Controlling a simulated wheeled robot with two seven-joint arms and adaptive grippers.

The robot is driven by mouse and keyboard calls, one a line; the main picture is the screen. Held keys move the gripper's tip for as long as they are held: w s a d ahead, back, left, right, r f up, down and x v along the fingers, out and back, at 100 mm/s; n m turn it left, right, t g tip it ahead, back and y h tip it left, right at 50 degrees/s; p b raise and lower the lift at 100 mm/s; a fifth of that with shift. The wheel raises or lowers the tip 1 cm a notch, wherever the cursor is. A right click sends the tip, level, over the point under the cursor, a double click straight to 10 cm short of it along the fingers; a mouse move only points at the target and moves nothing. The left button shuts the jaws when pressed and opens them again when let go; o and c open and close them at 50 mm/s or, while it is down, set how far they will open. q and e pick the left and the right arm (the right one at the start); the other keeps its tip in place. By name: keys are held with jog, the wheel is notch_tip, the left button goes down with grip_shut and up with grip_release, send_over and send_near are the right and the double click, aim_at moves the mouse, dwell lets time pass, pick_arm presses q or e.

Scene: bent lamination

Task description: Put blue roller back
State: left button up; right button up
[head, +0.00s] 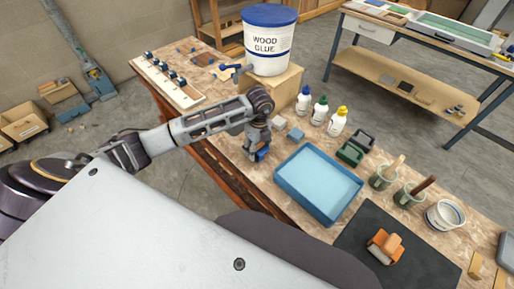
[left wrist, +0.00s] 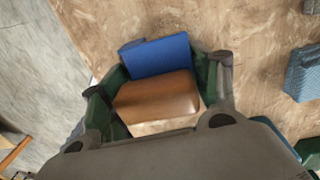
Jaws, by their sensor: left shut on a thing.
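The blue roller (head: 263,154) is at the table's left part, just left of the blue tray (head: 330,207). In the left wrist view the roller (left wrist: 158,55) shows a blue block end and a brown wooden handle (left wrist: 157,97). My left gripper (head: 257,147) points down and is shut on it. The gripper's green-padded fingers (left wrist: 167,80) lie on both sides of the handle. I cannot tell whether the roller touches the table. My right gripper is not in view.
Small blocks (head: 295,134) stand right of the gripper; a blue one (left wrist: 303,72) shows in the wrist view. Behind are glue bottles (head: 319,111) and the wood glue bucket (head: 268,50). Dark green trays (head: 350,154) and brush cups (head: 383,178) stand to the right.

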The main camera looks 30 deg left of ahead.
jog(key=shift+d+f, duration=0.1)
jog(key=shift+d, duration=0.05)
pick_arm(q)
jog(key=shift+f, duration=0.25)
jog(key=shift+s+f, duration=0.1)
jog(key=shift+c, duration=1)
jog(key=shift+f+b, duration=0.15)
jog(key=shift+b, duration=0.2)
jog(key=shift+c, duration=0.3)
jog(key=o, duration=1.3)
jog(key=shift+f, duration=0.1)
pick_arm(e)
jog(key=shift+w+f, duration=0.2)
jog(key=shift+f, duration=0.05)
pick_arm(q)
jog(key=shift+r, duration=0.25)
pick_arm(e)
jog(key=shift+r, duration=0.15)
